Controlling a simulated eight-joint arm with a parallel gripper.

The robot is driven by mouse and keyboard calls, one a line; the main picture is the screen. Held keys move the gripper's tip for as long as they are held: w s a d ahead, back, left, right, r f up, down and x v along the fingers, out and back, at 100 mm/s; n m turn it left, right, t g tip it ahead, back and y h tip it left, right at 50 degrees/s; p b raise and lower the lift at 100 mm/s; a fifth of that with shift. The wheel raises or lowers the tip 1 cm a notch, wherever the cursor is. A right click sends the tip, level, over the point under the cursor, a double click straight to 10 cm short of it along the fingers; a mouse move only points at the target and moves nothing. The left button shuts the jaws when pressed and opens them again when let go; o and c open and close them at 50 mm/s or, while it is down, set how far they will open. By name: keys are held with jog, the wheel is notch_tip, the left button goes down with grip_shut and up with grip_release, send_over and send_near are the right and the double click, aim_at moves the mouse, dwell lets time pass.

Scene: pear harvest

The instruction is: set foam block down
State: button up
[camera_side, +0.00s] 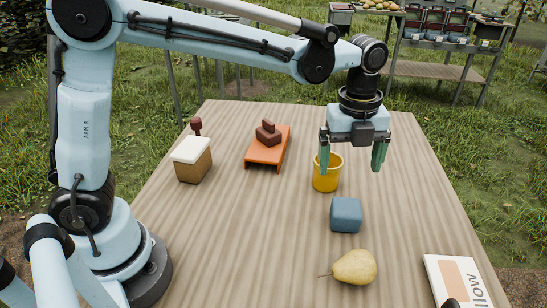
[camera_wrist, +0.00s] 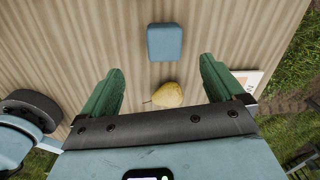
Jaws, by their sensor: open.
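The blue foam block (camera_side: 345,214) sits flat on the wooden table in the side view, in front of the yellow bucket. In the wrist view the block (camera_wrist: 165,42) lies beyond the green fingertips, with nothing touching it. My gripper (camera_side: 351,160) hangs above the table with its fingers spread wide and nothing between them. Its left finger overlaps the bucket's rim in the side view; contact cannot be told. The open fingers also show in the wrist view (camera_wrist: 160,65).
A yellow bucket (camera_side: 327,182) stands behind the block. A pear (camera_side: 354,267) lies in front of it and a printed card (camera_side: 440,272) at front right. An orange stand (camera_side: 263,153) with a brown piece and a white-topped box (camera_side: 192,166) are left. The table's right side is mostly clear.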

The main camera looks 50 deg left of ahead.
jog(key=s+a+n+t, duration=0.3)
jog(key=s+a+n, duration=0.3)
jog(key=n, duration=0.6)
jog(key=s+a+n+t, duration=0.3)
jog(key=s+a+n, duration=0.3)
jog(key=n, duration=0.7)
jog(key=shift+s+a+t, duration=0.15)
jog(key=shift+a+t, duration=0.25)
jog(key=shift+a, duration=0.35)
